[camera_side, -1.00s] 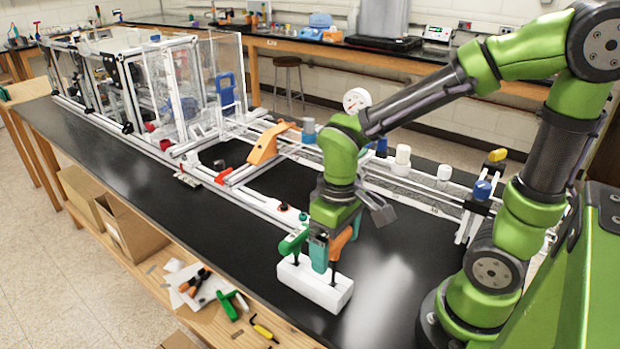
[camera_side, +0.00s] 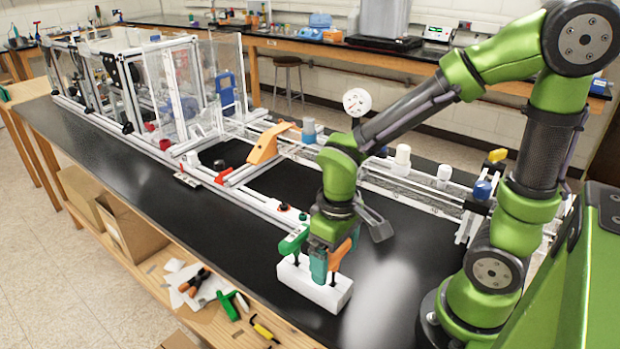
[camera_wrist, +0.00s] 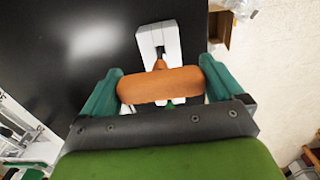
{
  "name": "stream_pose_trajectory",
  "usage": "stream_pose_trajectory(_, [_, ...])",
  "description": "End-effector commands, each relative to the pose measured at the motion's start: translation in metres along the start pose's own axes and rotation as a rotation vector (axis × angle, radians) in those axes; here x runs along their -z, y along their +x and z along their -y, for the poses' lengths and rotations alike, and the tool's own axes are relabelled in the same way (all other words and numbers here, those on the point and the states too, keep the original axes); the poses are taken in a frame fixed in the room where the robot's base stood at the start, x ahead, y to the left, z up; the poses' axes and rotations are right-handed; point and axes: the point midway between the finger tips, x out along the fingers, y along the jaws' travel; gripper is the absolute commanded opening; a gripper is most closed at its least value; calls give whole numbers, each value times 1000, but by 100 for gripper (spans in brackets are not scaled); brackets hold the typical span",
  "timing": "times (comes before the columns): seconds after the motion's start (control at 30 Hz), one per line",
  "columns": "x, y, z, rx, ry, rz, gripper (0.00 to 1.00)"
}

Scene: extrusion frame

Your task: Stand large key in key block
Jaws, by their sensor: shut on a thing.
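The white key block (camera_side: 312,287) stands on the black bench near its front edge; it also shows in the wrist view (camera_wrist: 148,40). My gripper (camera_side: 332,258) is over the block's right end, shut on the orange handle of a key (camera_side: 344,254), which I take for the large key. In the wrist view the orange handle (camera_wrist: 160,85) lies crosswise between my two teal fingers. The key is upright, its dark shaft reaching down to the block's top; how deep it sits is hidden. A green-handled key (camera_side: 292,241) stands upright in the block's left end, close beside my gripper.
The white rail of the extrusion frame (camera_side: 255,205) runs behind the block. Loose tools, one with a green handle (camera_side: 228,304), lie on the wooden shelf (camera_side: 205,322) below the bench front. The black bench right of the block is clear.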

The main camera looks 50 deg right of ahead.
Motion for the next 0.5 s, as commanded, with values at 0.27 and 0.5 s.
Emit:
stream_pose_trajectory(0.27, [0, 9, 0, 0, -1, 1, 52])
stream_pose_trajectory(0.5, [0, 14, 0, 1, 0, 0, 52])
